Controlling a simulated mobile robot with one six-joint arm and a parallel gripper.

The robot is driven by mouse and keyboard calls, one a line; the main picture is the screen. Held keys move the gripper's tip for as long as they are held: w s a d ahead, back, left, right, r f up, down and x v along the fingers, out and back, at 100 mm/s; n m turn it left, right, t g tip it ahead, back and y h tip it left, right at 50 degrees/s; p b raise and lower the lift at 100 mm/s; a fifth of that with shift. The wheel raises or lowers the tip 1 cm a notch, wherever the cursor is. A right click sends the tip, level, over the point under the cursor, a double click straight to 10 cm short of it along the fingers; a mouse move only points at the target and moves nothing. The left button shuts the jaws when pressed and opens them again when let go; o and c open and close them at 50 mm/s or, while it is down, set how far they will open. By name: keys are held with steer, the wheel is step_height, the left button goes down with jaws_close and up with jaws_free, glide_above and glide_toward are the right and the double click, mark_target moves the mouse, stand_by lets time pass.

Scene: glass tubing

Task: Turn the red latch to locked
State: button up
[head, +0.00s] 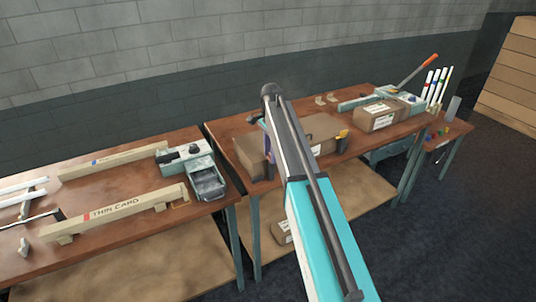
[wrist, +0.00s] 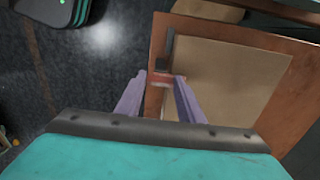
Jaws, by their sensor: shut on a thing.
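In the wrist view, the two purple fingers of my gripper (wrist: 158,86) stand on either side of a small reddish piece, which looks like the red latch (wrist: 160,77). My gripper is shut on it. A dark upright bar (wrist: 170,48) shows just beyond the fingertips, against the edge of a brown board with a beige panel (wrist: 230,75). In the head view, my arm hides the latch and most of the gripper.
The right workbench (head: 225,130) also holds a labelled carton (head: 381,114), a teal tool and upright white tubes (head: 436,85). The left bench (head: 130,225) carries beige rails, glass tubing and a teal device (head: 190,160). A narrow gap separates the benches. Dark floor shows at the wrist view's left.

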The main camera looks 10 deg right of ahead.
steer(key=shift+s+d+f, duration=0.1)
steer(key=shift+s+d, duration=0.15)
steer(key=shift+d, duration=0.05)
steer(key=o, duration=1.1)
steer(key=shift+c, duration=0.2)
steer(key=shift+a, duration=0.1)
steer(key=shift+w, duration=0.1)
steer(key=shift+w+r+b, duration=0.15)
steer(key=shift+r+b, duration=0.15)
steer(key=shift+r, duration=0.5)
step_height(320, 180, up, 12)
steer(key=b, duration=0.3)
steer(key=shift+r, duration=0.15)
steer(key=shift+s, duration=0.2)
